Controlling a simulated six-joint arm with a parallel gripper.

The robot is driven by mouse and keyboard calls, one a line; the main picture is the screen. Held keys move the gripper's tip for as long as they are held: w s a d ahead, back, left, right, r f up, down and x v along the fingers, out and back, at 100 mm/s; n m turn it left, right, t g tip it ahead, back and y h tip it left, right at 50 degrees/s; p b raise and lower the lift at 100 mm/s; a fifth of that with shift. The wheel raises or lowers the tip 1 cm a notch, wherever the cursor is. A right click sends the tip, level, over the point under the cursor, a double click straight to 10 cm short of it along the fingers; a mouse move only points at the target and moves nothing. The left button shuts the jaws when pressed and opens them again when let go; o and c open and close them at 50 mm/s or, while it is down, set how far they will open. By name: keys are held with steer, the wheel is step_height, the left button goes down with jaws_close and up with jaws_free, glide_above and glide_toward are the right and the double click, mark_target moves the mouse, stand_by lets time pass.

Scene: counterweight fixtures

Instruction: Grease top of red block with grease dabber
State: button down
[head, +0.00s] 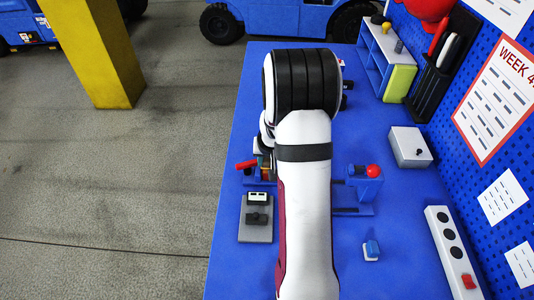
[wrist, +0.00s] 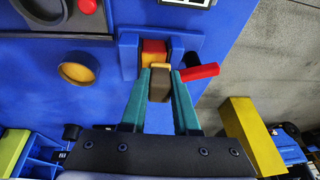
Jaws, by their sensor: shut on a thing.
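In the wrist view my gripper (wrist: 160,90) has two teal fingers, shut on a brown piece with a tan end, which looks like the grease dabber (wrist: 160,86). The red block (wrist: 153,46) sits between the walls of a blue fixture (wrist: 128,58), just beyond the dabber's tan end. An orange-yellow face shows under the block's red part. The dabber's end overlaps the block's near edge in the picture; I cannot tell whether they touch. In the head view my arm hides the gripper and most of the fixture.
A red lever (wrist: 199,72) sticks out right of the fixture, close to my fingers; it also shows in the head view (head: 246,165). A round orange part (wrist: 77,71) lies to the left. A red ball knob (head: 373,171) and a grey box (head: 410,147) stand right of my arm.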

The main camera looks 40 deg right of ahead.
steer(key=shift+s+a+f, duration=0.2)
steer(key=shift+s+a, duration=0.85)
steer(key=shift+a, duration=0.1)
steer(key=shift+f, duration=0.1)
steer(key=shift+w+d+r, duration=0.3)
steer(key=shift+w+d, duration=0.5)
steer(key=shift+d, duration=0.15)
steer(key=shift+w+d, duration=1.85)
step_height(320, 180, up, 8)
